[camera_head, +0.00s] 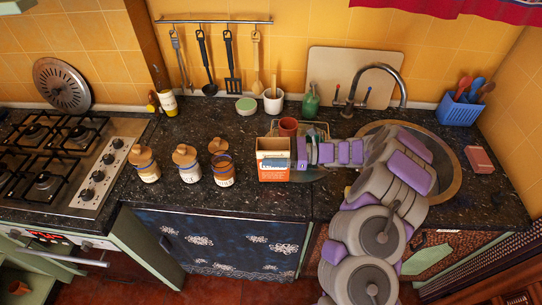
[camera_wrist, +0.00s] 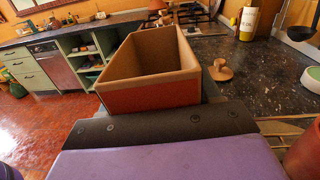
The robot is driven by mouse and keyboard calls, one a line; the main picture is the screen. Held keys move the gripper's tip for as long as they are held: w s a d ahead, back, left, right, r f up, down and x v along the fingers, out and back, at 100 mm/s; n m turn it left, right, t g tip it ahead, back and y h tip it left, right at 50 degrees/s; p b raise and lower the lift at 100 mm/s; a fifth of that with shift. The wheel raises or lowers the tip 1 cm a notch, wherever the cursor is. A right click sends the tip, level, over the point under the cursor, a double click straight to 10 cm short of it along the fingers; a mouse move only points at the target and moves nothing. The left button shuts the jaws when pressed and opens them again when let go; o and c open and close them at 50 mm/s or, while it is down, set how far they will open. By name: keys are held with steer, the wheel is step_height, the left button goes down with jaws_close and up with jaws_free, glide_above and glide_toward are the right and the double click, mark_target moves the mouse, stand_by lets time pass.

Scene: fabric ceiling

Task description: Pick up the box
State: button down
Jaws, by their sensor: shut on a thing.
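The box (camera_head: 273,166) is an open-topped orange and white carton. In the head view it is upright over the front part of the dark counter, left of the sink. My gripper (camera_head: 299,154) reaches it from the right and is shut on it at its right side. In the wrist view the box (camera_wrist: 155,97) stands just beyond the dark gripper plate (camera_wrist: 160,124), with its brown inside showing and no contents visible. The fingertips are mostly hidden. I cannot tell whether the box's bottom touches the counter.
Several lidded jars (camera_head: 190,170) stand left of the box. A reddish cup (camera_head: 288,127) and a tray (camera_head: 318,175) are close behind and beside it. A stove (camera_head: 60,160) is at left. A blue utensil holder (camera_head: 459,110) and a reddish block (camera_head: 480,160) are at right.

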step_height(320, 180, up, 2)
steer(key=shift+r, duration=0.1)
steer(key=s+a+p, duration=0.1)
steer(key=s+a, duration=0.1)
steer(key=s, duration=0.5)
steer(key=s+a+p, duration=0.1)
steer(key=s+a, duration=0.2)
steer(key=s, duration=0.5)
steer(key=shift+s+a+r, duration=0.15)
steer(key=shift+a+r, duration=0.05)
steer(key=shift+r, duration=0.15)
steer(key=shift+d, duration=0.1)
